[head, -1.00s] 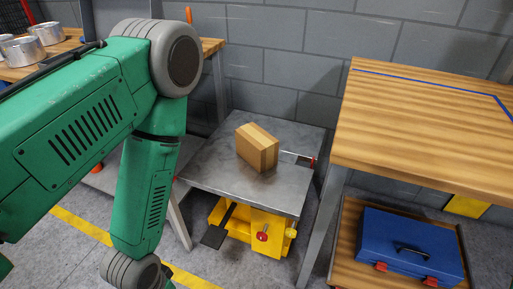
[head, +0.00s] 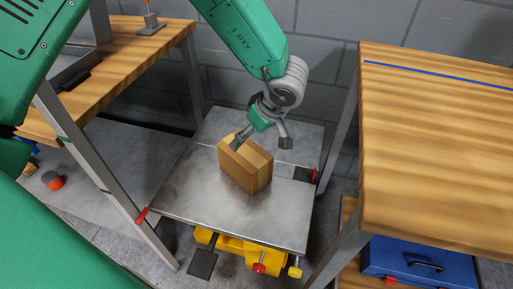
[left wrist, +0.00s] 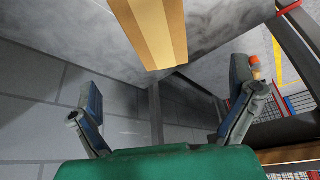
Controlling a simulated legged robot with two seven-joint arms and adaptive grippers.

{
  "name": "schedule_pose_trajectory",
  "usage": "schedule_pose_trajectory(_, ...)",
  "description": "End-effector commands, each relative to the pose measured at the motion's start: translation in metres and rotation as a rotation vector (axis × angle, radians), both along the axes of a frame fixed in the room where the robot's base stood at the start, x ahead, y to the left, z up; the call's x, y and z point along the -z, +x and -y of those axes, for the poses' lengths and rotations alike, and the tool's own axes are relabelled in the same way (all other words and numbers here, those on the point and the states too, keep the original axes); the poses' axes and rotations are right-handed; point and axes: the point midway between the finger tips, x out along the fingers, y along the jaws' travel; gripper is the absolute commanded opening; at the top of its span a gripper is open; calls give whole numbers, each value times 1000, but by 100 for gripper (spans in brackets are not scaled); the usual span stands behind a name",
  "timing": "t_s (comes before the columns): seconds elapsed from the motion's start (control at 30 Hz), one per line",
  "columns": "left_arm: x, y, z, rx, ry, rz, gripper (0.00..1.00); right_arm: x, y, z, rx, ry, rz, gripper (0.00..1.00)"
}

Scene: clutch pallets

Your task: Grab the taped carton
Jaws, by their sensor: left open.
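The taped carton (head: 245,165) is a brown box with a lighter tape strip. It stands on a grey metal lift table in the head view. My left gripper (head: 262,141) is open just above and behind the carton's top, one finger over its far edge and the other out to the right. In the left wrist view the carton (left wrist: 155,30) shows at the top, ahead of the two spread fingers of my left gripper (left wrist: 165,110) and not between them. Contact with the carton cannot be told. My right gripper is not in view.
The metal table top (head: 180,195) is otherwise clear around the carton. A wooden bench (head: 435,150) stands close at right, with a blue toolbox (head: 420,258) below. Another wooden bench (head: 130,50) with metal legs is at left. A grey block wall rises behind.

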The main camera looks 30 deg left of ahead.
Motion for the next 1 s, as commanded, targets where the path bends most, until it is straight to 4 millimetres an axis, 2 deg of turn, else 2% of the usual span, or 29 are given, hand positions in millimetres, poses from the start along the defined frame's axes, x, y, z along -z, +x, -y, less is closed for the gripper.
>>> schedule_pose_trajectory(0.07, -7, 2, 5, -32, -24, -3, 100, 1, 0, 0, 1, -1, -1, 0)
schedule_pose_trajectory(0.17, -1, 3, 3, -48, -37, -8, 100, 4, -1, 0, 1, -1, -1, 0)
schedule_pose_trajectory(0.5, 61, 9, -24, -49, -41, -12, 100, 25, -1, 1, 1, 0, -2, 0)
schedule_pose_trajectory(0.83, 82, 11, -33, -47, -41, -10, 100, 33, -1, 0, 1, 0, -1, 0)
schedule_pose_trajectory(1.0, 106, 11, -42, -47, -38, -11, 100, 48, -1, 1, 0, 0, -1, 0)
